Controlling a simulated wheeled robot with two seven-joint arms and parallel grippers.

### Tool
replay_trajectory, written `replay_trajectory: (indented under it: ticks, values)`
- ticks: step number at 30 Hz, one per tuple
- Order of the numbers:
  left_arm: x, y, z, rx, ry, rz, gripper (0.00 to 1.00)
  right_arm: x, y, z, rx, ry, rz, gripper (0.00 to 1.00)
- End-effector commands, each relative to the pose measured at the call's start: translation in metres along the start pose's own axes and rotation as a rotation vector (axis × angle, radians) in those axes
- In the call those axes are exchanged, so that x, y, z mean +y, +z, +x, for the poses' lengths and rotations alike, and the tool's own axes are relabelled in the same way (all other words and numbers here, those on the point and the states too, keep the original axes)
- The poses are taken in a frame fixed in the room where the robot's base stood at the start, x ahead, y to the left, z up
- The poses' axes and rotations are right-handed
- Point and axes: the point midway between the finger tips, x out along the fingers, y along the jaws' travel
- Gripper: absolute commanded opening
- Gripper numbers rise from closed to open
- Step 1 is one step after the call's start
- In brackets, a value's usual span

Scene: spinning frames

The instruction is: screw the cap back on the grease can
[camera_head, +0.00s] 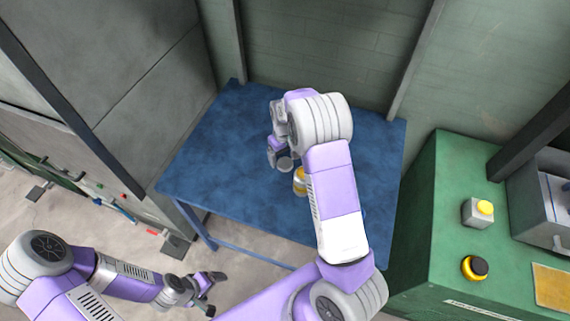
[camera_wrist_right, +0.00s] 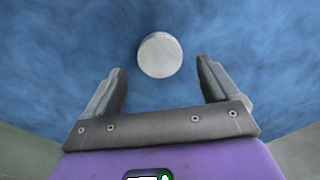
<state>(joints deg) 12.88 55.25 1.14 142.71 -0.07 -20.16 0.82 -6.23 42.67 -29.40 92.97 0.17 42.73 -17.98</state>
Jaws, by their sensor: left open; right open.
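A small yellow and grey can (camera_head: 300,182) stands on the blue table, partly hidden behind my right forearm. A round grey piece (camera_head: 285,164) shows just up and left of it, close to my right gripper; it looks like the cap. In the right wrist view a pale grey disc (camera_wrist_right: 160,55) lies on the blue surface, beyond and between the fingertips, with nothing touching it. My right gripper (camera_wrist_right: 162,80) is open and empty above the table. My left gripper (camera_head: 208,291) is open and empty, low in front of the table, over the floor.
The blue table (camera_head: 215,160) is mostly bare on its left. A green cabinet (camera_head: 430,220) at the right carries a grey box with a yellow button (camera_head: 478,212) and a yellow and black round knob (camera_head: 474,267). Walls stand behind and left.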

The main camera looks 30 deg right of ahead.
Motion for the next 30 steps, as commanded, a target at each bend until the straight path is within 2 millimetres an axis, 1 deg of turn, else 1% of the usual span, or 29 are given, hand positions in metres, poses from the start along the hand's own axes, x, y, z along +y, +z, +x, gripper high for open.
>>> replay_trajectory:
  ticks: [1, 3, 5, 15, 16, 27, 30]
  values:
    - [-0.001, 0.0, 0.004, 0.0, 0.0, 0.0, 0.88, -0.001, 0.0, 0.011, -0.005, 0.0, 0.0, 0.88]
    - [-0.002, 0.0, 0.005, 0.0, 0.0, 0.0, 0.88, -0.001, 0.0, 0.022, -0.003, 0.0, 0.001, 0.88]
    - [-0.002, 0.0, 0.006, 0.0, 0.0, 0.0, 0.88, -0.001, 0.0, 0.027, -0.003, 0.0, 0.001, 0.88]
    - [-0.002, 0.0, 0.005, 0.0, 0.0, 0.0, 0.88, -0.001, 0.0, 0.028, 0.0, 0.0, 0.0, 0.88]
    - [-0.002, 0.0, 0.005, 0.0, 0.0, 0.0, 0.88, -0.001, 0.0, 0.028, 0.0, 0.0, 0.0, 0.86]
    - [-0.002, 0.0, 0.005, 0.0, 0.0, 0.0, 0.88, -0.001, 0.0, 0.028, 0.0, 0.0, 0.0, 0.3]
    - [-0.002, 0.0, 0.005, 0.0, 0.0, 0.0, 0.88, -0.001, 0.0, 0.028, 0.0, 0.0, 0.0, 0.29]
